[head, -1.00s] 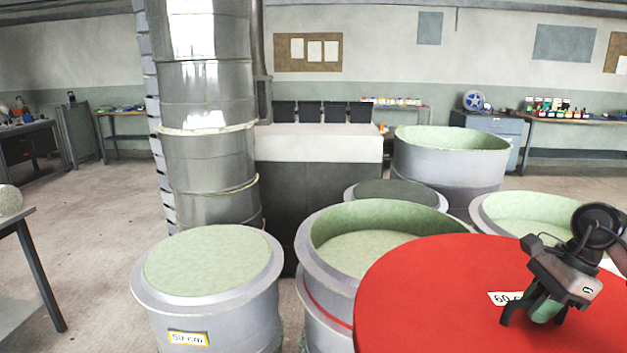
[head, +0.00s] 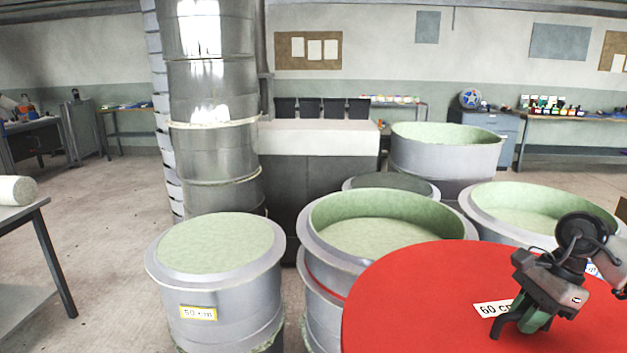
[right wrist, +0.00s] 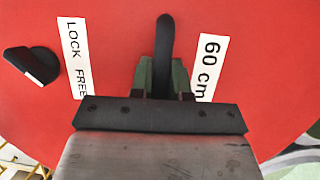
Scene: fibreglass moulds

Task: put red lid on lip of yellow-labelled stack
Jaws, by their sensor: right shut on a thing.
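The red lid (head: 430,290) is a large flat disc with a white "60 cm" label. My right gripper (head: 522,325) is shut on a black handle (right wrist: 164,50) on top of the lid. The right wrist view shows the red surface (right wrist: 120,25) under my jaws, with a "LOCK FREE" label and a second black fitting at left. The yellow-labelled stack (head: 225,290) stands at front left, a grey round mould with a pale green top inside a grey lip (head: 168,268). Its yellow-edged label (head: 198,313) seems to read "50 cm". The lid is right of it, apart. My left gripper is out of view.
An open green-lined mould (head: 385,222) with a red band beneath stands behind the lid, partly hidden by it. More open moulds (head: 445,155) stand behind. A tall shiny metal column (head: 212,95) rises behind the yellow-labelled stack. A table (head: 40,208) is at far left, with clear floor between.

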